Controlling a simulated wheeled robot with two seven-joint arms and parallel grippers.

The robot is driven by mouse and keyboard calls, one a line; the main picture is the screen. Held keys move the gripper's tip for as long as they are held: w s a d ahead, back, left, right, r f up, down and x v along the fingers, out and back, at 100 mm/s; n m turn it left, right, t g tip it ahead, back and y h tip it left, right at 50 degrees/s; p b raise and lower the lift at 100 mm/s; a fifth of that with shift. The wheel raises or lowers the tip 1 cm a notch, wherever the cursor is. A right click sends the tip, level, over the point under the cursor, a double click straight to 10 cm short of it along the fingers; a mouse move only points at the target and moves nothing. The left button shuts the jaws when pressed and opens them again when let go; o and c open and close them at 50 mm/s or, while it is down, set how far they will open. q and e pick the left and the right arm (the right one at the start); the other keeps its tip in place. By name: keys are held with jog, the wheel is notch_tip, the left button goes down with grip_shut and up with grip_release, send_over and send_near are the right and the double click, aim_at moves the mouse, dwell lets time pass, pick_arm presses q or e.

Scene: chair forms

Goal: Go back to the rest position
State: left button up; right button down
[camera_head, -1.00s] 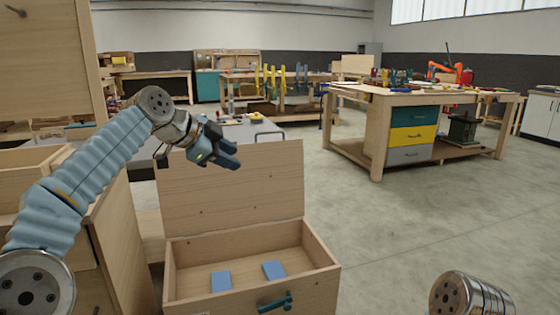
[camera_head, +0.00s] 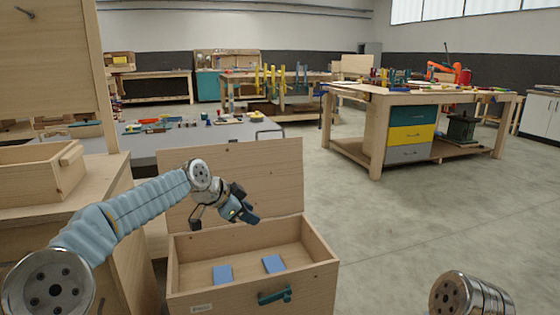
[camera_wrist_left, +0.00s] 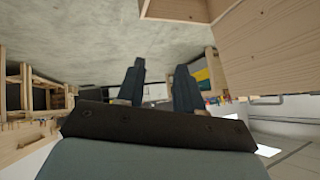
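My left gripper (camera_head: 250,216) is in front of the raised lid of a wooden box, above the box's open top. In the left wrist view its two dark fingers (camera_wrist_left: 158,88) stand apart with nothing between them, so it is open and empty. My right gripper is not in view; only a metal part of my right arm shows at the bottom right of the head view. The wooden box (camera_head: 315,262) stands open with its lid (camera_head: 285,170) upright at the back. Two blue blocks (camera_head: 222,274) (camera_head: 273,264) lie inside on its floor.
A green handle (camera_head: 274,296) sticks out from the box front. A wooden cabinet with an open drawer (camera_head: 35,178) stands at the left, close to my left arm. A grey table (camera_head: 175,138) is behind the lid. A workbench (camera_head: 375,135) stands to the right, with clear floor before it.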

pick_arm(q)
jog(key=s+d+f+n+g+y, duration=0.1)
jog(key=s+f+n, duration=0.3)
jog(key=f, duration=1.1)
jog(key=s+f+n+g, duration=0.25)
jog(key=s+f, duration=0.25)
jog(key=f, duration=1)
jog(key=s+a+f+n+g, duration=0.1)
jog(key=s+f+n, duration=0.3)
jog(key=s+f, duration=0.4)
jog(key=s+a+f+n+g+y, duration=0.1)
jog(key=s+f+n, duration=0.3)
jog(key=s, duration=1.7)
notch_tip(320, 180, down, 4)
jog(key=shift+a+f+y, duration=0.15)
jog(key=shift+a+y, duration=0.15)
jog(key=shift+a, duration=0.35)
